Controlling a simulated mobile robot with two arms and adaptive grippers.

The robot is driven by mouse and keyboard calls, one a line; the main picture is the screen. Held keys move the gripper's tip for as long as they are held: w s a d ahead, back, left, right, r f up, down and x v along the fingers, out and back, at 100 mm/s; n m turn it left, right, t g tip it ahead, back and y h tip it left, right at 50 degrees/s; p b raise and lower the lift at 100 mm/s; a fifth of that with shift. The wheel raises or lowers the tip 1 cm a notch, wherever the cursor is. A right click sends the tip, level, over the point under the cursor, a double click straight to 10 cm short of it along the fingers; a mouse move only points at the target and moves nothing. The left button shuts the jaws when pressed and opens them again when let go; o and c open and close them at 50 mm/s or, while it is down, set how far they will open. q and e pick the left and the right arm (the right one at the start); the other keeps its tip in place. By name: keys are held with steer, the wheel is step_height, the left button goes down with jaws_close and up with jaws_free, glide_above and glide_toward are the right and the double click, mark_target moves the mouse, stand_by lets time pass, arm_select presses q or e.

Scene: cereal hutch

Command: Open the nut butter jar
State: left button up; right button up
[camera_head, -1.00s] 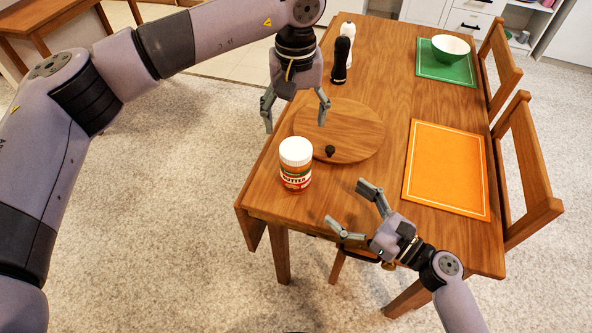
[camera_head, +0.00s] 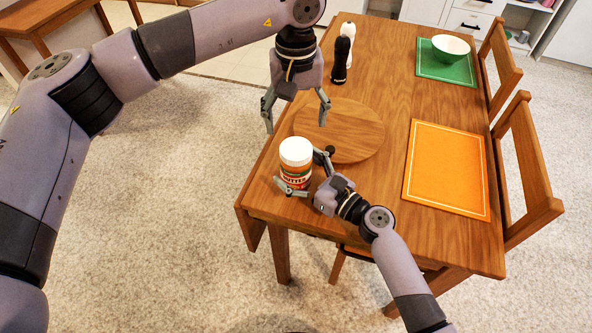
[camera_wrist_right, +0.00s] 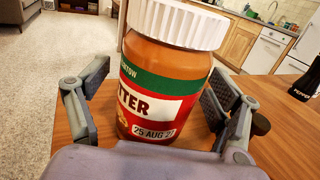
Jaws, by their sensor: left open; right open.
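The nut butter jar (camera_head: 295,172) stands upright near the table's left front edge, with its white ridged lid (camera_head: 296,151) on. In the right wrist view the jar (camera_wrist_right: 163,85) stands between the fingers of my right gripper (camera_wrist_right: 155,112). The right gripper (camera_head: 305,172) is open around the jar's body, with a visible gap at the left finger; whether the right finger touches cannot be told. My left gripper (camera_head: 297,112) is open and empty, pointing down above and behind the jar, over the round wooden board.
The round wooden board (camera_head: 355,130) lies just behind the jar, with a small dark knob (camera_head: 330,150) by its near edge. Pepper and salt mills (camera_head: 340,60) stand further back. An orange placemat (camera_head: 446,170) lies at right; a green one with a bowl (camera_head: 450,47) lies behind.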

mark_target(296, 148)
steer(key=shift+c, duration=0.4)
steer(key=c, duration=1.8)
arm_select(q)
steer(key=m, duration=0.4)
steer(key=shift+m, duration=0.4)
arm_select(e)
jaws_close()
arm_select(q)
steer(key=m, duration=0.4)
steer(key=shift+f, duration=4)
